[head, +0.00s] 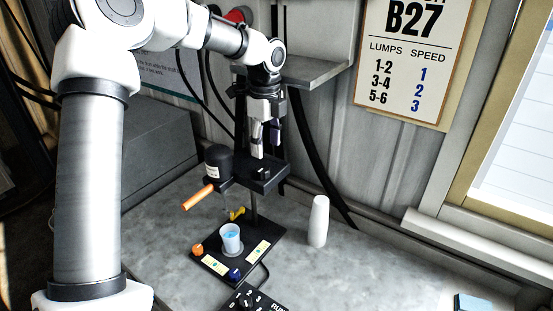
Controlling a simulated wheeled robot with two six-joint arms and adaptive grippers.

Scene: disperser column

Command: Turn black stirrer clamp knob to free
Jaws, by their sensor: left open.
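The disperser stand has a black post (253,205) rising from a black base plate (218,263). A black clamp block (268,183) sits on the post, with a small dark raised piece on top that looks like the black clamp knob (263,172). Its turn position is too small to tell. My left gripper (262,152) points down just above this block, open, with its fingertips close to the knob; I cannot tell whether they touch it. The black stirrer head (218,160) with an orange handle (199,197) is left of the block. My right gripper is not in view.
A cup with blue liquid (231,238) stands on the base plate, near an orange knob (197,249) and a blue knob (234,273). A white cup stack (318,222) stands to the right. A black dial box (248,300) is in front. The right bench is mostly clear.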

